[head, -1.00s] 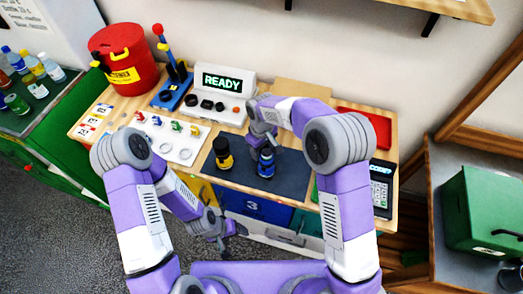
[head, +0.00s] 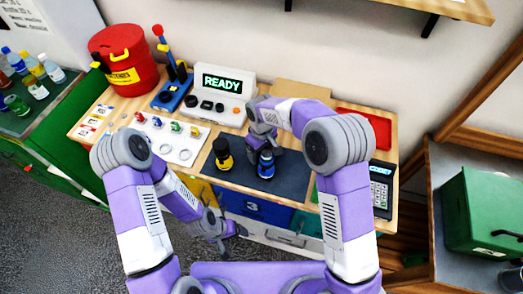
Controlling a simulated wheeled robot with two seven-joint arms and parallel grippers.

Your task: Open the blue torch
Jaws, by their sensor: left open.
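The blue torch (head: 266,166) stands upright on the dark mat (head: 290,180) at the middle of the bench. My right gripper (head: 263,146) is directly above and behind its top; I cannot tell whether its fingers touch the torch or how wide they are. My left gripper (head: 222,243) is open and empty, low in front of the bench's drawers, apart from the torch. A yellow and black torch (head: 222,158) stands upright on the mat to the left of the blue one.
A console reading READY (head: 222,83) stands behind the mat. A white board with small coloured parts and rings (head: 178,158) lies left. A red can (head: 124,58), a red tray (head: 366,128) and a dark keypad device (head: 381,185) are also on the bench.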

